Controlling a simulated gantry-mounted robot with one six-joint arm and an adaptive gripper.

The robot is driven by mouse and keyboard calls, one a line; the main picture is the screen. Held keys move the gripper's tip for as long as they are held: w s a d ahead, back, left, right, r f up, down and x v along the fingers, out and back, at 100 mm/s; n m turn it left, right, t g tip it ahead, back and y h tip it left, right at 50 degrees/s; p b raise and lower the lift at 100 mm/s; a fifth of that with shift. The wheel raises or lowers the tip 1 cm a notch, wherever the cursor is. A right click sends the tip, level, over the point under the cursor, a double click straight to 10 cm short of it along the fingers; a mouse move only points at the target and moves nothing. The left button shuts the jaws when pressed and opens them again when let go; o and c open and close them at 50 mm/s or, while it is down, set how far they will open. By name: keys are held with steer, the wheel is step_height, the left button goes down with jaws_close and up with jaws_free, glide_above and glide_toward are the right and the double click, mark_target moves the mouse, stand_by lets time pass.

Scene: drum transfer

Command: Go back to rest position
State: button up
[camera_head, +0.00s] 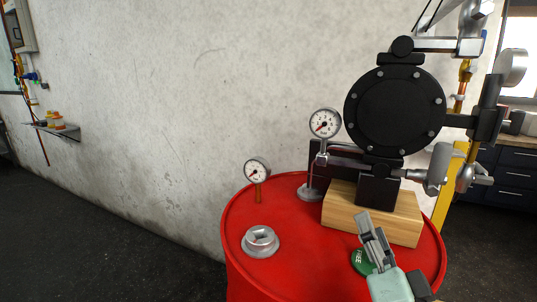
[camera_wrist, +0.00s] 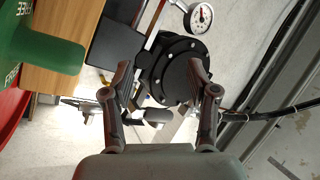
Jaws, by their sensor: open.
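My gripper (camera_head: 370,228) is at the lower right of the head view, above the right front part of the red drum (camera_head: 290,278). In the wrist view my gripper (camera_wrist: 159,66) has its two fingers spread apart with nothing between them. A green part with white lettering (camera_head: 362,262) sits low beside my gripper, partly hidden by it. The green part also shows large at the upper left of the wrist view (camera_wrist: 50,52), outside the fingers.
A black pump (camera_head: 393,108) stands on a wooden block (camera_head: 345,205) on the drum, just behind my gripper. Two gauges (camera_head: 257,171) (camera_head: 324,123) and a grey metal fitting (camera_head: 260,241) are on the left. Floor (camera_head: 110,245) left of the drum is clear.

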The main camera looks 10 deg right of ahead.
steer(key=s+a+f+n+g+y+p, duration=0.2)
steer(key=s+a+f+n+g+p, duration=0.15)
steer(key=a, duration=0.55)
steer(key=s+a+f+n+g+y+p, duration=0.1)
steer(key=s+a+f+n+g+p, duration=0.1)
steer(key=a+n+p, duration=0.45)
steer(key=s+a+f+n+g+y+p, duration=0.1)
steer(key=s+a+f+n+g+y, duration=0.15)
steer(key=a, duration=0.85)
step_height(320, 180, up, 35)
steer(key=s+p, duration=0.2)
steer(key=p, duration=3.5)
steer(key=shift+s+r, duration=0.15)
steer(key=shift+h, duration=0.25)
